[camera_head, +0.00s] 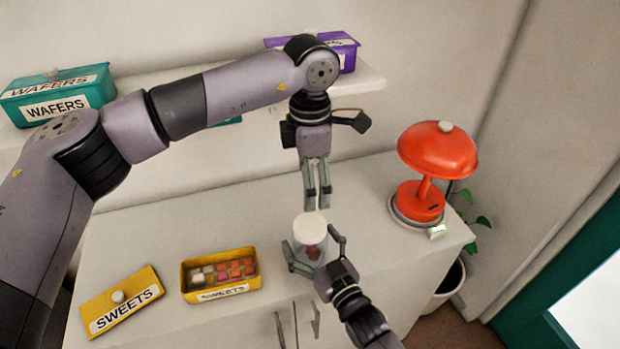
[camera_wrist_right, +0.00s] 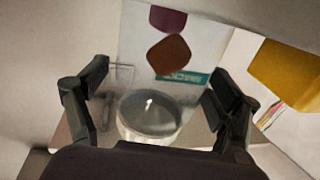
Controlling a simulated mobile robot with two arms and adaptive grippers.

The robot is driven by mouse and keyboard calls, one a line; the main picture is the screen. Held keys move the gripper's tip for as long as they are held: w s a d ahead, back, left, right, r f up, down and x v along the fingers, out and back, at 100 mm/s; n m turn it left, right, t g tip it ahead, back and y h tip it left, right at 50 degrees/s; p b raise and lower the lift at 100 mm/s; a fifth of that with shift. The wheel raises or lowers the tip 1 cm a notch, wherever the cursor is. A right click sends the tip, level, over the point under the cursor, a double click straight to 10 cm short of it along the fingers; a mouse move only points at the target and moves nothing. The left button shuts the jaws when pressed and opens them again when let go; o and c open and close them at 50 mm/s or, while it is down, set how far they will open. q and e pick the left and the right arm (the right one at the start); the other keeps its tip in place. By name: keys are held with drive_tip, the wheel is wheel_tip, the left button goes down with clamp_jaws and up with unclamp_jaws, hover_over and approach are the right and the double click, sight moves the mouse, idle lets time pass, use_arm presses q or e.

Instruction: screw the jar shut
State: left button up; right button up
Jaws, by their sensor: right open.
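The jar (camera_head: 309,253) is clear, with reddish-brown pieces inside. It stands upright near the counter's front edge. A pale round lid (camera_head: 310,226) sits at its top; I cannot tell whether it is seated on the rim or tilted. My right gripper (camera_head: 314,253) is open, with its fingers on either side of the jar. The right wrist view shows the open fingers and a round glassy shape (camera_wrist_right: 150,115) between them. My left gripper (camera_head: 318,203) points down just above the lid, fingers near each other; its grip is unclear.
An open yellow sweets box (camera_head: 222,293) and its lid (camera_head: 120,303) lie to the left on the counter (camera_head: 240,215). A red lamp (camera_head: 430,175) stands at the right. A teal wafers box (camera_head: 55,98) and a purple box (camera_head: 345,52) are on the shelf (camera_head: 365,80).

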drive_tip(key=shift+s, duration=0.1)
drive_tip(key=v, duration=1.2)
idle(0.4)
